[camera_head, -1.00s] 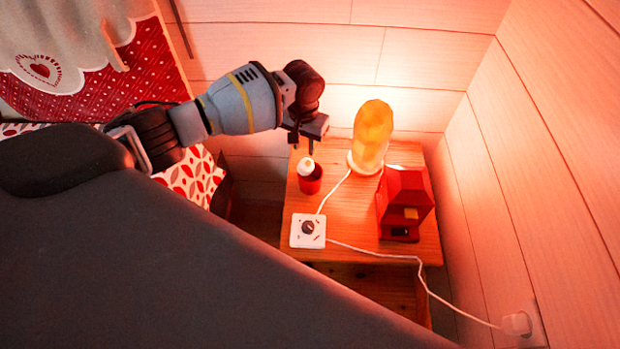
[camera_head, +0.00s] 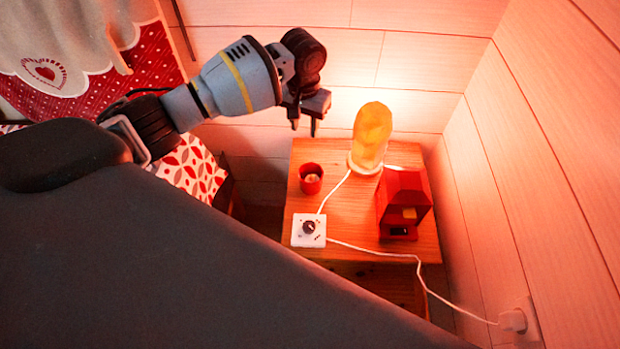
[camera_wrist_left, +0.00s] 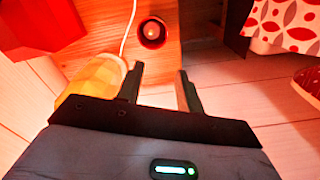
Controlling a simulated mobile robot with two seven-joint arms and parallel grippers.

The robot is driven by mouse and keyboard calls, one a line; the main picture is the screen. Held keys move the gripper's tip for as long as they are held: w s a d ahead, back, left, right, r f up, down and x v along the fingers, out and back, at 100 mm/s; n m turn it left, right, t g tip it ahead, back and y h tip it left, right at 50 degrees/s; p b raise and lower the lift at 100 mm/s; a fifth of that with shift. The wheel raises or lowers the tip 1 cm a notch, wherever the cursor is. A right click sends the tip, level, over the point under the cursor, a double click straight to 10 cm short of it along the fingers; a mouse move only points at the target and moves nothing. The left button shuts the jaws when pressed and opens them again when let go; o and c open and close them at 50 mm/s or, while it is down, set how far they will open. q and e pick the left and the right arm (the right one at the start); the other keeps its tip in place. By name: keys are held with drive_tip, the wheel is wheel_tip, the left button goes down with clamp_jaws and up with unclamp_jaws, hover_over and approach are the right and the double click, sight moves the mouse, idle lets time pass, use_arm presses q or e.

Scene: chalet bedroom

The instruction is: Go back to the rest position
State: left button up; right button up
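My left gripper (camera_head: 304,128) hangs in the air above the back left part of the wooden nightstand (camera_head: 350,250). Its two fingers are apart with nothing between them, as the left wrist view (camera_wrist_left: 160,85) also shows. A small red cup (camera_head: 311,185) stands upright on the nightstand, below and apart from the fingers. A small pale, rounded object (camera_head: 312,179) sits inside the cup, low within its rim. The cup also shows in the wrist view (camera_wrist_left: 152,34), beyond the fingertips. My right gripper is not in view.
A glowing orange lamp (camera_head: 370,138) stands close to the right of my left gripper. A red box-like object (camera_head: 404,200) and a white dimmer (camera_head: 308,230) with a cable are on the nightstand. A bed (camera_head: 192,170) is at left; plank walls close the back and right.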

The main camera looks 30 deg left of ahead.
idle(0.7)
